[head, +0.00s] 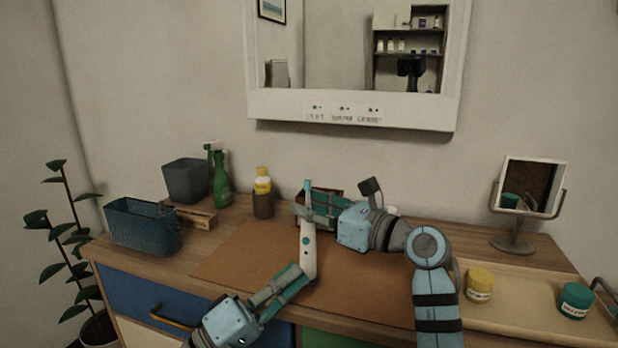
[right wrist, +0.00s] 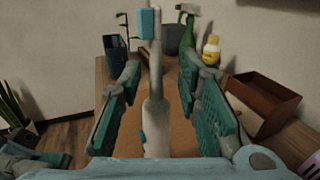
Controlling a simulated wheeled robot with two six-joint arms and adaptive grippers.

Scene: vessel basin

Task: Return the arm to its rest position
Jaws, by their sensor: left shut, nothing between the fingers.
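A white electric toothbrush (head: 308,250) with a blue head stands about upright over the brown mat (head: 235,262). In the right wrist view the toothbrush (right wrist: 156,125) is between the fingers of my right gripper (right wrist: 160,78), with gaps at both sides. My right gripper (head: 310,209) is open around its upper part in the head view. My left gripper (head: 300,277) is shut and empty, its tips beside the toothbrush's lower end. I cannot tell whether they touch it, or what the toothbrush rests on.
A blue basket (head: 143,227), grey bin (head: 186,181), green spray bottle (head: 220,180) and yellow-capped bottle (head: 263,183) stand at the left and back. A brown box (right wrist: 262,103) is partly hidden behind my right gripper. A tray (head: 525,300) with jars and a mirror (head: 530,190) stand right.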

